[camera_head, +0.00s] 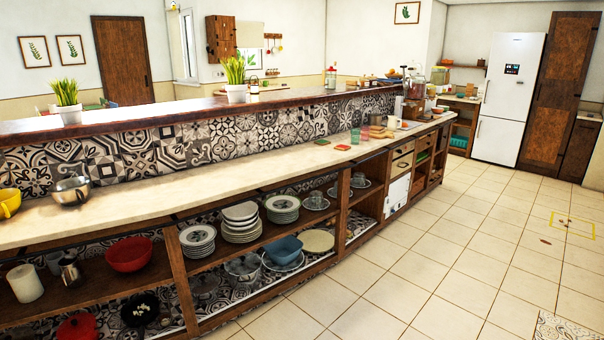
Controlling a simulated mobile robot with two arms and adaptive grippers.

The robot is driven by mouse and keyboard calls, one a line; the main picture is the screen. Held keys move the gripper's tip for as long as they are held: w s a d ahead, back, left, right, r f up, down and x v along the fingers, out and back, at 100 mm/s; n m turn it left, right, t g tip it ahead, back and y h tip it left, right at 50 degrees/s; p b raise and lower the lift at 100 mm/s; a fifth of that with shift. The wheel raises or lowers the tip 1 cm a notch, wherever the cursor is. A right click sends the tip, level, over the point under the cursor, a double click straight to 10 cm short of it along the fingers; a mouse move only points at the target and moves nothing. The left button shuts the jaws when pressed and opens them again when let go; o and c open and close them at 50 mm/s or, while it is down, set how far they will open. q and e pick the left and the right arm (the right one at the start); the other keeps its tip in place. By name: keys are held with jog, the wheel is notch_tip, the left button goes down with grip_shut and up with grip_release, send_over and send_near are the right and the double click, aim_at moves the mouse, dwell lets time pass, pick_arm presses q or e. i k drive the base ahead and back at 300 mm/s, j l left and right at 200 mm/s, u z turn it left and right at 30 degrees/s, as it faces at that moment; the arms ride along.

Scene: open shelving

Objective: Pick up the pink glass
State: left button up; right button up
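A small pinkish glass (365,134) appears to stand on the pale counter (200,188), towards its far end. It is small in the picture, so its colour and outline are hard to make out. A green glass (355,136) stands close beside it on the left. Neither of my grippers is in the head view.
Coasters (343,147) lie on the counter in front of the glasses. Stacked plates (241,222), a red bowl (129,254) and a blue bowl (286,249) sit on the open shelves below. A raised wooden ledge (150,112) runs behind.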

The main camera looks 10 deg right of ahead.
aim_at(365, 130)
jog(key=i+l+z, duration=0.35)
jog(key=i, duration=0.7)
jog(key=i+z, duration=0.35)
jog(key=i, duration=0.7)
